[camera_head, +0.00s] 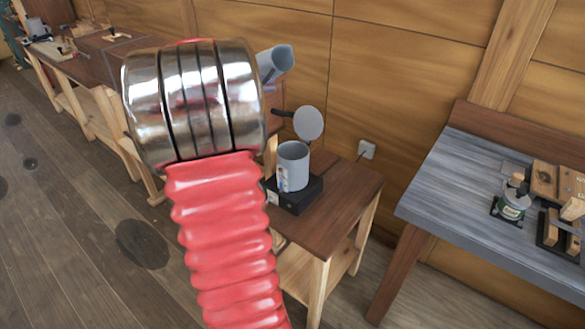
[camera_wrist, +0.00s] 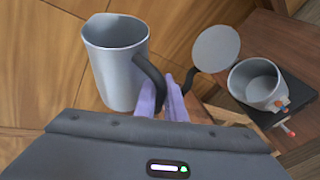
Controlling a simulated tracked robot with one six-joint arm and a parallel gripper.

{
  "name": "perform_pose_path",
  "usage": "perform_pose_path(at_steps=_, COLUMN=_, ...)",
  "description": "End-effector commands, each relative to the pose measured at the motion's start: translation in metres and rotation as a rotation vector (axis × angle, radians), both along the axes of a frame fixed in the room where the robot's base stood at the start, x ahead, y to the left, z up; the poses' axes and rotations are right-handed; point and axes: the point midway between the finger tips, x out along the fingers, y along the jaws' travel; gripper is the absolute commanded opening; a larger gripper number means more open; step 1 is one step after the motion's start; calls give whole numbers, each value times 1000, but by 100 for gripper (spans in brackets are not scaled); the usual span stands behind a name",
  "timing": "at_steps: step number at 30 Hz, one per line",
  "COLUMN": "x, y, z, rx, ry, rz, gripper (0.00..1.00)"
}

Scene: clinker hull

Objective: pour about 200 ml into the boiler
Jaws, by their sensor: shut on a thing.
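A grey jug (camera_head: 272,65) is in the air above and to the left of the boiler (camera_head: 292,172) in the head view. It looks tilted there, mouth to the right. My gripper (camera_wrist: 168,103) is shut on the jug's dark handle in the wrist view, where the jug (camera_wrist: 114,72) shows its open mouth. I cannot make out liquid inside. The boiler is a grey open-topped pot on a black base, its round lid (camera_head: 309,122) raised. The boiler (camera_wrist: 253,88) also shows right of the jug in the wrist view. My arm hides most of the gripper in the head view.
The boiler stands on a small wooden table (camera_head: 340,205) near the panelled wall. A wall socket (camera_head: 367,149) is behind it. A grey-topped bench (camera_head: 455,190) at the right holds a jar (camera_head: 513,205) and wooden blocks. A long workbench (camera_head: 75,68) is at the left.

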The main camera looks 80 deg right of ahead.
Motion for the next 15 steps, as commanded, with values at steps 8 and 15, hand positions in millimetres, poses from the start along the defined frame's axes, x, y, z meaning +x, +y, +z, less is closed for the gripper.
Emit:
perform_pose_path(at_steps=8, x=-2, y=0, z=5, rx=11, ry=30, rz=-10, gripper=0)
perform_pose_path(at_steps=15, x=-7, y=1, z=7, rx=49, ry=112, rz=-30, gripper=0)
